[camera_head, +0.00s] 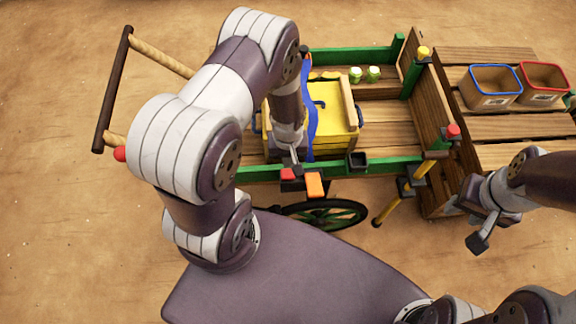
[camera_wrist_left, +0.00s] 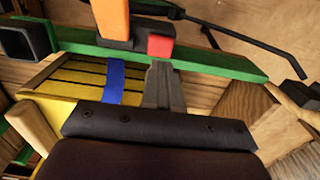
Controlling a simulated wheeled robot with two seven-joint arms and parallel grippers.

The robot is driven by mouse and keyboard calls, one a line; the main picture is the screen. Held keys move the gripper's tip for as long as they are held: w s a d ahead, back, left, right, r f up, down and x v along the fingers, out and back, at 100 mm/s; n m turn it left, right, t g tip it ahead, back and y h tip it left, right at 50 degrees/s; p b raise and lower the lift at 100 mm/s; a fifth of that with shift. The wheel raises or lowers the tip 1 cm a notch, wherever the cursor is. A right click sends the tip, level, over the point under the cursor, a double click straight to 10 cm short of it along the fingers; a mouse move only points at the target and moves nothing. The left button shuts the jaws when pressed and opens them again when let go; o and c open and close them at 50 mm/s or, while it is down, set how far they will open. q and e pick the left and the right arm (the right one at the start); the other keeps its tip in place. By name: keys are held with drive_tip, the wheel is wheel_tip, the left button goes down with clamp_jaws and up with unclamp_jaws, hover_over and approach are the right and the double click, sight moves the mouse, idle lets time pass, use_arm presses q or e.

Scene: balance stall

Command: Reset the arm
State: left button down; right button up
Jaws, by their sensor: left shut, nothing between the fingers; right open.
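My left gripper (camera_head: 293,158) is shut and empty. In the head view it points down over the near green rail (camera_head: 254,172) of the cart, beside a yellow slatted box (camera_head: 341,118) with a blue strap (camera_head: 311,115). In the left wrist view its closed fingers (camera_wrist_left: 163,85) show in front of the green rail (camera_wrist_left: 205,62) and a red block (camera_wrist_left: 160,46). I cannot tell whether they touch. My right gripper (camera_head: 481,222) is open and empty, near the right edge and right of the cart.
An orange block (camera_head: 315,184) sits by the near rail, above a spoked wheel (camera_head: 325,214). Two green-lidded jars (camera_head: 365,74) stand in the cart. A blue-rimmed bin (camera_head: 493,83) and a red-rimmed bin (camera_head: 543,82) stand on the wooden table (camera_head: 500,127).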

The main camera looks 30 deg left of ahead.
use_arm(q)
drive_tip(key=shift+r, duration=0.3)
use_arm(e)
drive_tip(key=shift+r, duration=0.25)
use_arm(q)
drive_tip(key=shift+s+m, duration=0.15)
drive_tip(key=shift+m, duration=0.25)
drive_tip(key=s+r+m, duration=0.1)
drive_tip(key=r+m, duration=0.1)
drive_tip(key=r, duration=0.5)
drive_tip(key=s+d+r+m+t+p, duration=0.1)
drive_tip(key=r+m, duration=0.1)
drive_tip(key=r, duration=0.6)
drive_tip(key=s+d+r+m, duration=0.1)
drive_tip(key=s+r, duration=0.1)
drive_tip(key=r, duration=0.6)
drive_tip(key=shift+d+m, duration=0.25)
drive_tip(key=shift+m, duration=0.15)
use_arm(e)
drive_tip(key=shift+r, duration=0.75)
